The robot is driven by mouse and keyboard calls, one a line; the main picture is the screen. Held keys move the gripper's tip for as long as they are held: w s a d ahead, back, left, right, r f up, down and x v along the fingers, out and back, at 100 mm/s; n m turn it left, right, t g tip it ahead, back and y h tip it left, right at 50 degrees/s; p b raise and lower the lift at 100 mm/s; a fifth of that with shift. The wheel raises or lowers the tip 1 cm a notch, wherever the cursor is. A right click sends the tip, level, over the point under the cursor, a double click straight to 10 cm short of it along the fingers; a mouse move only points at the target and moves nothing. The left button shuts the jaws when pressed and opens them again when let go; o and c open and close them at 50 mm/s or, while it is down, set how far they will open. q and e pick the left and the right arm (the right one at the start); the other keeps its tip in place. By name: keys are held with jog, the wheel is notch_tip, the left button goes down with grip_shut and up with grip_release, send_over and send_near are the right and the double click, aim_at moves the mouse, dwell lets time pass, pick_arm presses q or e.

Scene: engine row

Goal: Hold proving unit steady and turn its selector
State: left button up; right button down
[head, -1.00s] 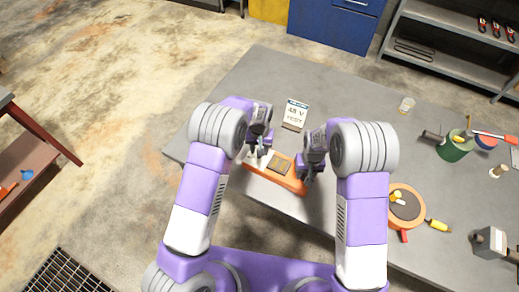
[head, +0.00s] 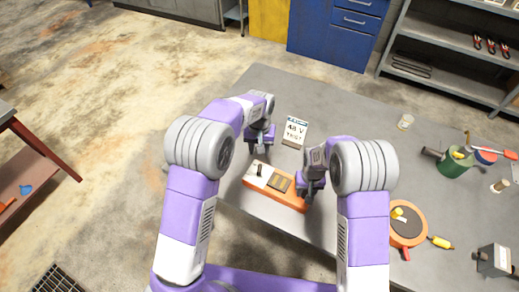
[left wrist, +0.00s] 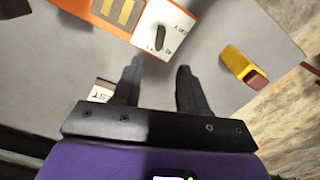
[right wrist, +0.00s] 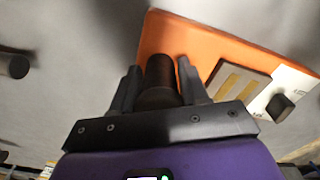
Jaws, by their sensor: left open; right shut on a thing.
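The proving unit (head: 288,197) is an orange box on the bench, with a white panel and a grey panel on top. Its selector (head: 259,169) is a black knob on the white panel, also in the left wrist view (left wrist: 160,38) and right wrist view (right wrist: 281,106). My right gripper (right wrist: 158,68) is shut on a dark round post (right wrist: 160,77) at the unit's end away from the selector. My left gripper (left wrist: 159,68) is open and empty, apart from the selector, beyond the unit in the head view. The selector's markings are too small to read.
A card reading 48 V TEST (head: 295,130) stands close behind the unit. A yellow block with a brown end (left wrist: 243,66) lies near my left gripper. An orange round thing (head: 407,228) and a green pot (head: 455,164) are to the right. The bench's back middle is clear.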

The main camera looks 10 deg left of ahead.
aim_at(259, 167)
pick_arm(q)
jog(key=shift+o, duration=2.5)
jog(key=shift+s+a+f+n, duration=0.1)
jog(key=shift+a+n, duration=0.1)
jog(key=shift+n, duration=0.2)
jog(key=shift+o, duration=0.2)
jog(key=shift+s+a+f+n, duration=0.1)
jog(key=shift+a+f+n, duration=0.15)
jog(key=shift+n, duration=0.65)
jog(key=a+n+h, duration=0.4)
jog(key=n+h, duration=0.1)
jog(key=n, duration=1)
jog(key=x, duration=1.2)
jog(key=shift+w+a+f, duration=0.25)
jog(key=shift+w+a, duration=0.1)
jog(key=shift+a, duration=0.05)
jog(key=shift+c, duration=0.3)
